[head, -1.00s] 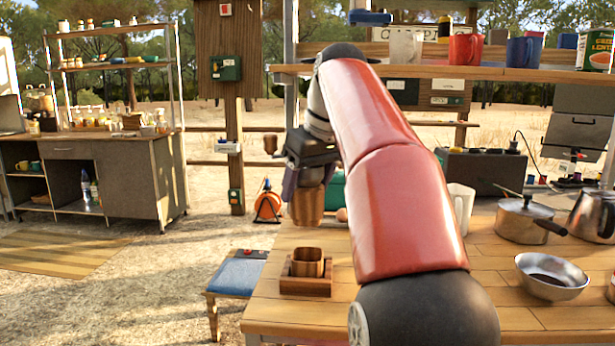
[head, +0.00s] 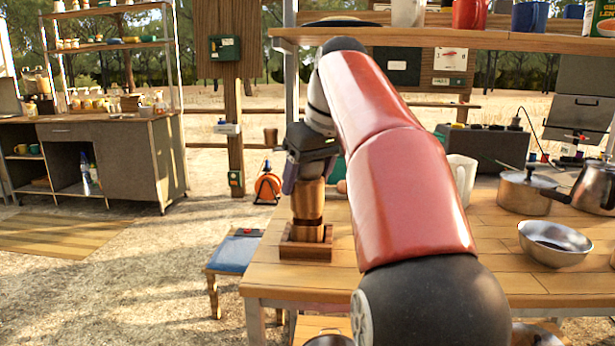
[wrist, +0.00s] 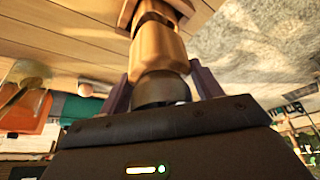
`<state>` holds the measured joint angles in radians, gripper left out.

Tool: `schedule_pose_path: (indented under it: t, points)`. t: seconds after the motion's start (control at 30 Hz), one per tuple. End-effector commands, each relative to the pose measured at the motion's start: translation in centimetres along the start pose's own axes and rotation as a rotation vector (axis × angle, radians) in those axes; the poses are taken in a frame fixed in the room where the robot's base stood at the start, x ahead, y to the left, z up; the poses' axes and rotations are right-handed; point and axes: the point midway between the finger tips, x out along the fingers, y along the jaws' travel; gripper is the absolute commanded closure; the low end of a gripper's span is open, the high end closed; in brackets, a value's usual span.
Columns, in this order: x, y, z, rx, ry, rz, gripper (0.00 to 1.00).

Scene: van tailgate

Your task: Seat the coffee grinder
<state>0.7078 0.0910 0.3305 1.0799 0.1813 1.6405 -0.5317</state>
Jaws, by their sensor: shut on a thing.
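My gripper (head: 311,160) is shut on the upper part of the coffee grinder (head: 307,198), a tan wooden cylinder held upright. A brown knob (head: 270,137), which looks like its crank's, shows left of the gripper. The grinder stands directly over a wooden cup (head: 306,234) in a square wooden tray (head: 287,249) at the table's left end. A dark band separates grinder and cup; I cannot tell whether the grinder is fully seated. In the wrist view the fingers flank the grinder's dark collar (wrist: 160,90), and its tan body (wrist: 158,50) meets the cup end.
The wooden table (head: 490,285) holds a saucepan (head: 525,192), a kettle (head: 595,190), a metal bowl (head: 554,243) and a white mug (head: 462,178) on the right. A blue stool (head: 235,252) stands left of the table. A shelf (head: 450,38) with mugs crosses above.

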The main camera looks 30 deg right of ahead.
Motion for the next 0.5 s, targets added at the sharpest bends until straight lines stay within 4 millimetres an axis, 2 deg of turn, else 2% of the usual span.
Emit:
schedule_pose_path:
  t: [0.5]
  points:
    - [2.1, 0.0, 0.8, -0.001, 0.002, 0.002, 0.73]
